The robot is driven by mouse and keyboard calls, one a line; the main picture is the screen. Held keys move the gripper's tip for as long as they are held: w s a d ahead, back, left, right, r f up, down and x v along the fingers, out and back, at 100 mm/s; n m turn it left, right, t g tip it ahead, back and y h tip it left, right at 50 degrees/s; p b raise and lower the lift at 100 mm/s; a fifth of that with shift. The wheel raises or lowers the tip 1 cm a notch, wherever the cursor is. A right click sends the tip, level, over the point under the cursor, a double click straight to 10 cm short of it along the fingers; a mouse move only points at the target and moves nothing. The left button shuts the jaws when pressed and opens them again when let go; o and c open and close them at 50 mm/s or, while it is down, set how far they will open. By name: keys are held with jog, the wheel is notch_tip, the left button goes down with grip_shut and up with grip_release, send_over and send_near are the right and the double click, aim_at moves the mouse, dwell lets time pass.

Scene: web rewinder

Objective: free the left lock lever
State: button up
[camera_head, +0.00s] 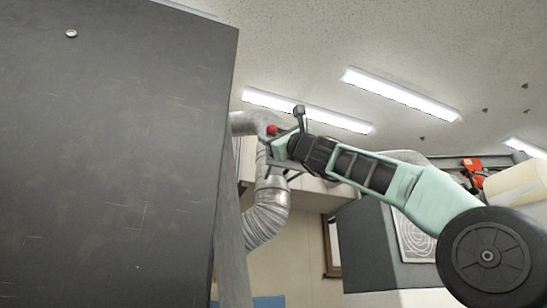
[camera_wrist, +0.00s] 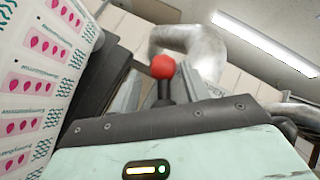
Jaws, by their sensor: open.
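A lever with a round red knob (camera_wrist: 163,66) on a short dark stem shows in the wrist view, in line with the gap between my gripper's two grey fingers (camera_wrist: 160,84). The fingers are open. I cannot tell how near the knob they are, or whether they touch it. The lever's lower end is hidden behind my gripper's body. In the head view, the red knob (camera_head: 271,130) shows small beside my gripper (camera_head: 273,152), at the far end of my outstretched arm. The lever's mounting is hidden there.
A large dark panel (camera_head: 110,150) fills the left of the head view. A silver duct (camera_head: 265,215) hangs behind my gripper and also shows in the wrist view (camera_wrist: 195,42). A printed web with pink drop labels (camera_wrist: 40,70) stands close at left in the wrist view.

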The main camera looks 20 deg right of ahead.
jog(key=b+v, duration=1.5)
jog(key=v, duration=0.2)
jog(key=shift+f, duration=0.15)
jog(key=shift+s+d, duration=0.1)
jog(key=shift+s, duration=0.1)
